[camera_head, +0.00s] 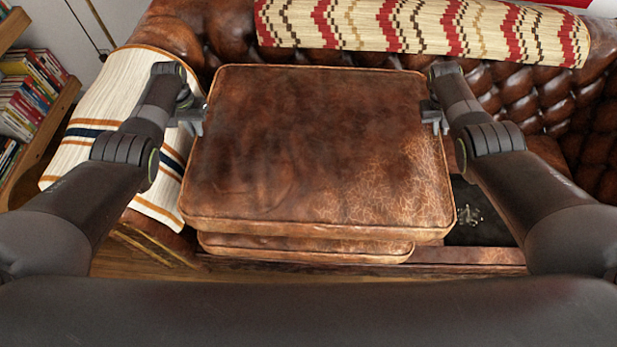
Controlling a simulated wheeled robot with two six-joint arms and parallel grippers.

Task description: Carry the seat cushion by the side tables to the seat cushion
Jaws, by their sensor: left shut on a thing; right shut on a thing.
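A brown leather seat cushion (318,150) is held flat between my two grippers in the head view. My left gripper (197,121) is shut on its left edge and my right gripper (435,117) is shut on its right edge. A second brown leather seat cushion (305,249) shows below it, only its front edge visible. The held cushion covers the rest of it. I cannot tell whether the two cushions touch.
Both cushions are over a tufted brown leather sofa (592,130). A striped cream throw (98,125) drapes the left arm, and a red zigzag blanket (420,27) lies along the back. A dark bare seat area (478,213) lies right of the cushions. A bookshelf (40,140) stands far left.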

